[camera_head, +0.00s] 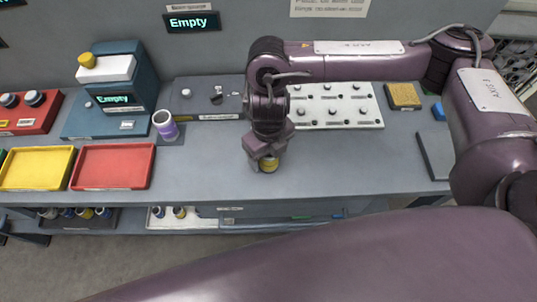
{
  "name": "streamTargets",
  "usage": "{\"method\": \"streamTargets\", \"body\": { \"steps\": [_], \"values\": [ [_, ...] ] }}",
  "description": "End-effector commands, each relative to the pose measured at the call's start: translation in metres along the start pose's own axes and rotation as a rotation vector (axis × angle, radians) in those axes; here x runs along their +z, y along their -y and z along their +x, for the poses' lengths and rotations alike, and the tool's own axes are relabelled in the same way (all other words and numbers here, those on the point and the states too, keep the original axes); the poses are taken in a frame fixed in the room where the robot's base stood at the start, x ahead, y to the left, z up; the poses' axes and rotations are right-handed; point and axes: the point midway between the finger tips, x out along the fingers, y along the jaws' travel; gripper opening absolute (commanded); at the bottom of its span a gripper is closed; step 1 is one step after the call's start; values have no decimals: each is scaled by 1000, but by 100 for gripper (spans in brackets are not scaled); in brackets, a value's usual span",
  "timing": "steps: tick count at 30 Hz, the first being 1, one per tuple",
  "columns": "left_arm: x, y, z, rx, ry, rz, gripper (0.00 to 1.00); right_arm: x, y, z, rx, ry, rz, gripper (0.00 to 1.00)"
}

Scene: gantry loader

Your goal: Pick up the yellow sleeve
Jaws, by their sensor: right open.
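The yellow sleeve (269,167) stands on the grey bench near its front edge, in the middle of the head view. My right gripper (265,154) points down directly over it and is open. The gripper hides the upper part of the sleeve. I cannot tell whether the fingers touch it. My left gripper is not in view.
A purple-and-white sleeve (165,124) stands to the left. Beyond it are a red tray (112,166), a yellow tray (36,169) and a blue machine (126,75). A white panel with several knobs (335,106) lies behind my right gripper. The bench front around the yellow sleeve is clear.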

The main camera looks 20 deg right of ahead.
Motion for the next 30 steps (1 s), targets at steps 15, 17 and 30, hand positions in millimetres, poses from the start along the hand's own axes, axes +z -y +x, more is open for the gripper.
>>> {"method": "streamTargets", "body": {
  "steps": [15, 17, 30],
  "values": [
    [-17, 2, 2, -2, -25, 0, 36, 0, 0, 17, -1, 1, -1, 58],
    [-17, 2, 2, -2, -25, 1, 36, 0, 0, 17, -1, 1, -1, 50],
    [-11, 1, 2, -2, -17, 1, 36, 0, 0, 16, 0, 2, -1, 10]
  ]
}}
